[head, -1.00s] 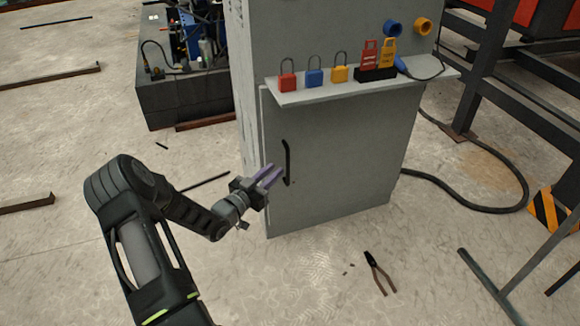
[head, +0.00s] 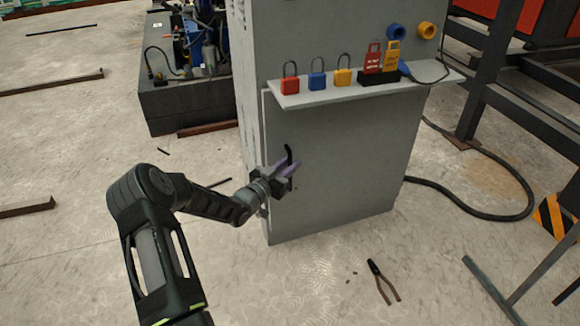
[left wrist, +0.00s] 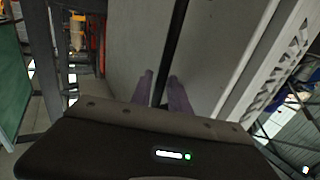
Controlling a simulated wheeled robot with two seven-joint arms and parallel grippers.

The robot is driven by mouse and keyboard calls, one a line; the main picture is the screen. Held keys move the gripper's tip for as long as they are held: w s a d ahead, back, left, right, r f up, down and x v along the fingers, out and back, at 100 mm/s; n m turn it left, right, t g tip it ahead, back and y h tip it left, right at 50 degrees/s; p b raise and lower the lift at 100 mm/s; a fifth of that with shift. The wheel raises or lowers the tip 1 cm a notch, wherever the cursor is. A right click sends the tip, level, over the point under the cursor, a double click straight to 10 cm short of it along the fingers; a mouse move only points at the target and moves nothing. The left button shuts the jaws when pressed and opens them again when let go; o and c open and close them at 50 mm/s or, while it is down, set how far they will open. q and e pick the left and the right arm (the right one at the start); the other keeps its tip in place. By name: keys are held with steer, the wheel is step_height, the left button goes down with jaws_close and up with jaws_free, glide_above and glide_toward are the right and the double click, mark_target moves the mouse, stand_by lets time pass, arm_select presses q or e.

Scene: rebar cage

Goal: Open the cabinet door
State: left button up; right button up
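The grey cabinet door (head: 345,165) is closed, with a black upright bar handle (head: 288,152) near its left edge. My left gripper (head: 286,170) is at the handle and hides its lower part in the head view. In the left wrist view the two purple fingers (left wrist: 162,90) stand apart on either side of the dark handle (left wrist: 178,40), with some gap visible beside it. My right gripper is in neither view.
A shelf (head: 300,100) above the door bears red, blue and yellow padlocks and tags. Pliers (head: 382,281) lie on the floor in front of the cabinet. A black cable (head: 480,212) and steel frame (head: 520,105) are at the right.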

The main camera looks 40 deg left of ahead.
arm_select(q)
steer(key=shift+c, duration=0.5)
jaws_close()
stand_by(0.9)
